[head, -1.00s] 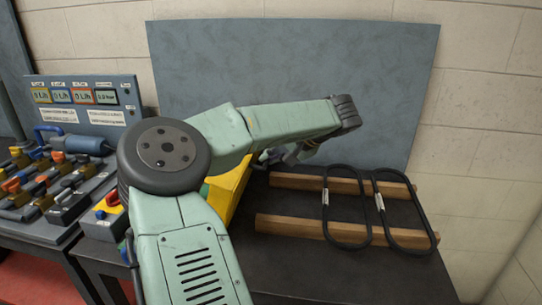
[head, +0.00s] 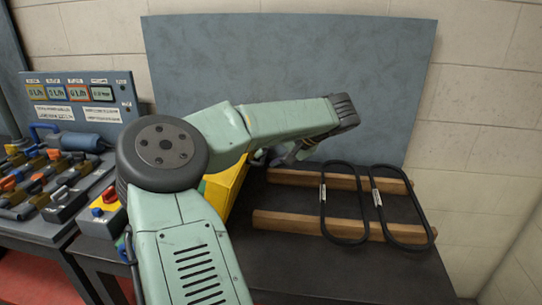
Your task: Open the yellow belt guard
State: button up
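The yellow belt guard (head: 224,190) stands on the dark bench, left of the wooden rails. My arm covers most of it, and only part of its yellow side shows. I cannot see whether it is open or closed. My arm reaches over it, and its wrist end bends down behind the guard's right side. My gripper (head: 291,156) is partly visible there, small and dark; its fingertips are hidden, so I cannot tell if it touches the guard.
Two black belts (head: 344,204) lie across two wooden rails (head: 310,224) on the bench at right. A grey panel (head: 290,70) stands behind. At left, a table holds several motors and parts beside a display board (head: 84,100).

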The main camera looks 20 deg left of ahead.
jog(key=shift+r, duration=0.1)
jog(key=v, duration=1.2)
